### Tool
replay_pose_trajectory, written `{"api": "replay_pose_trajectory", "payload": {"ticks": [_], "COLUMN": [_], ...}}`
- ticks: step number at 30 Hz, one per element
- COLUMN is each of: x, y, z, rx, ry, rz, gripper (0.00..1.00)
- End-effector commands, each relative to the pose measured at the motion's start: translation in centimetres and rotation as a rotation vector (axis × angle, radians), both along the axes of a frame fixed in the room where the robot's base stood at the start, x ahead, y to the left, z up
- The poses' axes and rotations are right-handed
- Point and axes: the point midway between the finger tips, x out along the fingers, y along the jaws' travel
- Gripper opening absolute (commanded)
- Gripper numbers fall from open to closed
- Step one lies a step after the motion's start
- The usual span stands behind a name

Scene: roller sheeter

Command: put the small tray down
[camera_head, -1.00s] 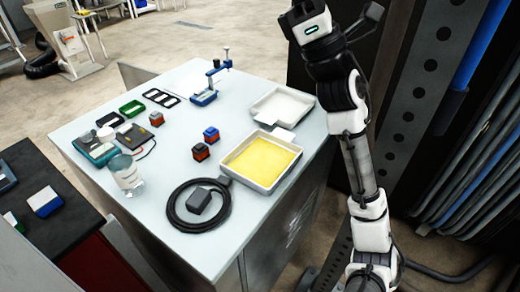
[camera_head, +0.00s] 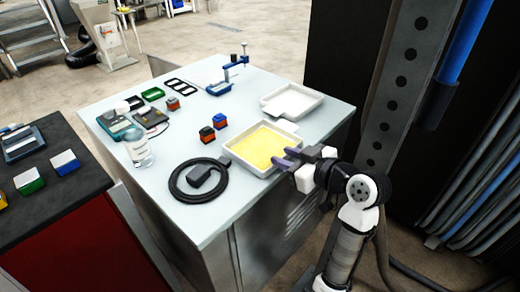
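Two shallow white trays are on the grey worktop, and I cannot tell which is the small one. The nearer tray (camera_head: 234,155) holds a yellow layer and lies flat near the front right edge. The other tray (camera_head: 314,101) looks empty and lies behind it, with a tab towards the yellow-filled one. My gripper (camera_head: 287,158) comes in from the right with its dark fingers apart. The fingers overlap the right side of the yellow-filled tray in this view. I see nothing between them, and I cannot tell whether they touch the tray.
A coiled black cable (camera_head: 199,183) lies left of the yellow-filled tray. Small red-and-dark blocks (camera_head: 207,134), a glass jar (camera_head: 138,149) and a blue clamp-like stand (camera_head: 226,84) are also on the worktop. A dark rack upright (camera_head: 398,90) stands at right.

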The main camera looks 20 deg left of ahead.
Motion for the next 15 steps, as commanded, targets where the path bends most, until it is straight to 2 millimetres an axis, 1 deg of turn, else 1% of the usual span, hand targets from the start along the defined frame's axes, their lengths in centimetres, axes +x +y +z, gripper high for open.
{"api": "replay_pose_trajectory", "payload": {"ticks": [1, 2, 5, 8, 15], "x": [-1.0, -1.5, -2.2, -1.9, -0.3], "y": [0.0, 0.0, 0.3, 1.5, 5.6], "z": [-0.8, -1.1, -1.7, -2.2, -3.8], "rx": [-0.005, -0.007, -0.014, -0.015, -0.016], "ry": [0.038, 0.055, 0.084, 0.091, 0.089], "rz": [0.029, 0.045, 0.072, 0.078, 0.078], "gripper": [0.31, 0.31, 0.31, 0.31, 0.31]}}
